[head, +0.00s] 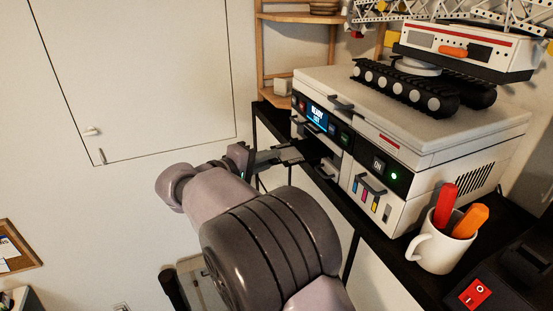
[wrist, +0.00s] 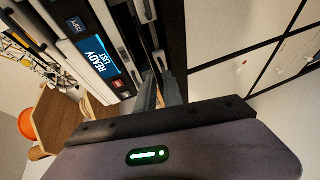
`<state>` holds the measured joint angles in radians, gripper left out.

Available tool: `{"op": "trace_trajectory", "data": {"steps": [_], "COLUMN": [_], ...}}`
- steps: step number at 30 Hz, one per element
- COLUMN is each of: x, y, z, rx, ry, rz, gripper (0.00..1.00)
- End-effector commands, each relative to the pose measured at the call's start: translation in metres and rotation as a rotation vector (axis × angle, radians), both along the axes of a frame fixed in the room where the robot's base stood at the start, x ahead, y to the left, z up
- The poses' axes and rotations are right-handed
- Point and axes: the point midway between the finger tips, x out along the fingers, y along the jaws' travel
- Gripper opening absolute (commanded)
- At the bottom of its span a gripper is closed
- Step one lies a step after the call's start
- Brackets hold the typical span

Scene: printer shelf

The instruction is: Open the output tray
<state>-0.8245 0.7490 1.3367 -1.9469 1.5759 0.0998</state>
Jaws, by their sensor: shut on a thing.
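The white and black printer (head: 400,115) stands on a dark shelf; its screen reads "READY" and a green light glows on the front. My gripper (head: 290,153) reaches the printer's front from the left, at the dark output opening below the screen. In the wrist view, the two grey fingers of my gripper (wrist: 163,92) point at the front beside the lit screen (wrist: 95,60). The fingers are shut on the output tray (wrist: 152,45), seen as a thin dark edge; the exact contact is partly hidden, and how far the tray stands out cannot be told.
A toy crawler vehicle (head: 440,70) sits on the printer's top. A white mug (head: 436,248) with red and orange markers stands at the printer's right, near a red switch (head: 474,293). A wooden rack (head: 297,55) stands behind. The space left of the shelf is free.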

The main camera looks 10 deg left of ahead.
Motion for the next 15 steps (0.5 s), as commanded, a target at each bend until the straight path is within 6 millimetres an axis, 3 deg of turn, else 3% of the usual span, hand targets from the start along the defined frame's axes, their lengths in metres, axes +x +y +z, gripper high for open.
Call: {"op": "trace_trajectory", "data": {"steps": [1,3,4,6,15], "x": [-0.0020,-0.0019,-0.0019,-0.0019,-0.0009], "y": [-0.0027,-0.0029,-0.0029,-0.0029,-0.0019], "z": [-0.0096,-0.0096,-0.0096,-0.0093,-0.0046], "rx": [0.000,0.000,0.000,0.001,0.003], "ry": [0.015,0.016,0.016,0.015,0.009], "rz": [-0.011,-0.012,-0.012,-0.012,-0.007], "gripper": [0.00,0.00,0.14,0.27,0.28]}}
